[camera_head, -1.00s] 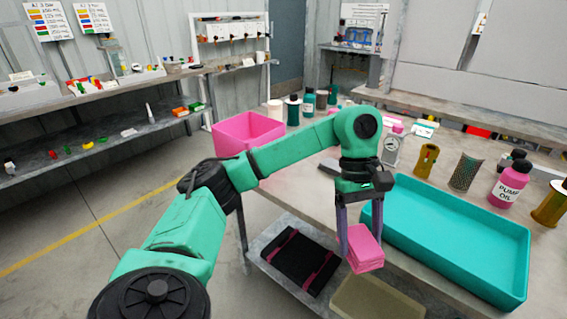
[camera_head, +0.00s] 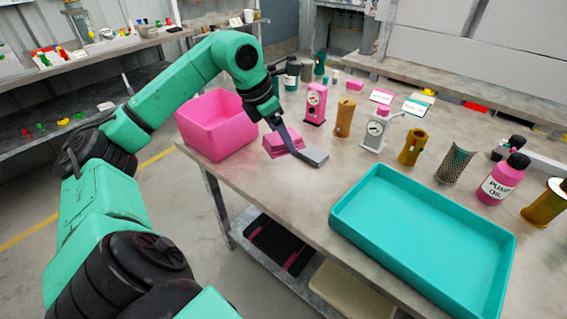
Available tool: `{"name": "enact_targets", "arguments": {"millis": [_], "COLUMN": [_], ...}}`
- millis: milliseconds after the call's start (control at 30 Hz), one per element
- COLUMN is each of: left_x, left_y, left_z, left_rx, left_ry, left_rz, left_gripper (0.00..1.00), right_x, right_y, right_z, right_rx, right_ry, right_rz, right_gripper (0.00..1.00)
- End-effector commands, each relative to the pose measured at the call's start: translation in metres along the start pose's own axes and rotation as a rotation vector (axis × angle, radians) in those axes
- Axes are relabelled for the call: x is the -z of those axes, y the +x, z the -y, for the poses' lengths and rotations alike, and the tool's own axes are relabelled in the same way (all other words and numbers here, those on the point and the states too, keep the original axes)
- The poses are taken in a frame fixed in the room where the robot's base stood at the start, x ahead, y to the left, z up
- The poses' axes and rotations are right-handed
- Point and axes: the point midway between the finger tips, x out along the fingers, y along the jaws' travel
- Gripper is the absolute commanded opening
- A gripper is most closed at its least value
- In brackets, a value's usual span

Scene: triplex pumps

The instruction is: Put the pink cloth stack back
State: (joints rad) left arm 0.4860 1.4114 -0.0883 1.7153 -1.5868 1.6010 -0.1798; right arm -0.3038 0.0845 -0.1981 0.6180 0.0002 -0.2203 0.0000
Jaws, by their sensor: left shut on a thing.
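The pink cloth stack (camera_head: 279,147) is in the middle of the head view, at the table's left end. One dark finger shows on the right side of the stack; the other is hidden. I cannot tell whether the stack touches the table or hangs just above it. My right gripper is not in view.
The pink bin (camera_head: 217,125) stands left of the stack. A teal tray (camera_head: 425,240) lies at the table's front right. A pink gauge unit (camera_head: 315,104), a brown cylinder (camera_head: 344,118) and a grey gauge unit (camera_head: 377,130) stand behind.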

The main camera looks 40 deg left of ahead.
Motion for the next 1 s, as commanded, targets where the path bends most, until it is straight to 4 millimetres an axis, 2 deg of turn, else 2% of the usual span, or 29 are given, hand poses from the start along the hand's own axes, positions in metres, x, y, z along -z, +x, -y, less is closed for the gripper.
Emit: {"name": "enact_targets", "arguments": {"millis": [33, 100, 167, 433, 500, 833, 867, 900, 933, 1000], "left_x": [0.013, 0.021, 0.026, 0.041, 0.043, 0.044, 0.044, 0.044, 0.044, 0.044], "left_y": [0.028, 0.049, 0.061, 0.098, 0.104, 0.108, 0.107, 0.106, 0.106, 0.106], "left_z": [0.0, 0.001, 0.001, 0.001, 0.001, 0.0, 0.0, 0.0, 0.0, 0.0], "left_rx": [0.002, 0.004, 0.004, 0.005, 0.003, 0.001, 0.001, 0.001, 0.001, 0.001], "left_ry": [0.0, 0.001, 0.001, 0.001, 0.001, 0.003, 0.003, 0.003, 0.002, 0.003], "left_rz": [-0.006, -0.005, -0.003, -0.001, 0.0, 0.001, 0.001, 0.001, 0.001, 0.001], "left_gripper": [0.29, 0.29, 0.29, 0.29, 0.29, 0.29, 0.78, 0.93, 1.0, 1.0], "right_x": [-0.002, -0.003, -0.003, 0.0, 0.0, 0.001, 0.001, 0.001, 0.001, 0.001], "right_y": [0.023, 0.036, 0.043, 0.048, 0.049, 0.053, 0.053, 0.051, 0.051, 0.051], "right_z": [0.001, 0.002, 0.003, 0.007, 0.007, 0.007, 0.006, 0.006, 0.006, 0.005], "right_rx": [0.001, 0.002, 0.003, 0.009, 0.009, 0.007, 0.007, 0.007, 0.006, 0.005], "right_ry": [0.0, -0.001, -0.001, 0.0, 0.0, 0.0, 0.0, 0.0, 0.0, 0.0], "right_rz": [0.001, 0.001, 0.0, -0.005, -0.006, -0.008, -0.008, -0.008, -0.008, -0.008], "right_gripper": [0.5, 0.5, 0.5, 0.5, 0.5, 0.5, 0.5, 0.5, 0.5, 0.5]}}
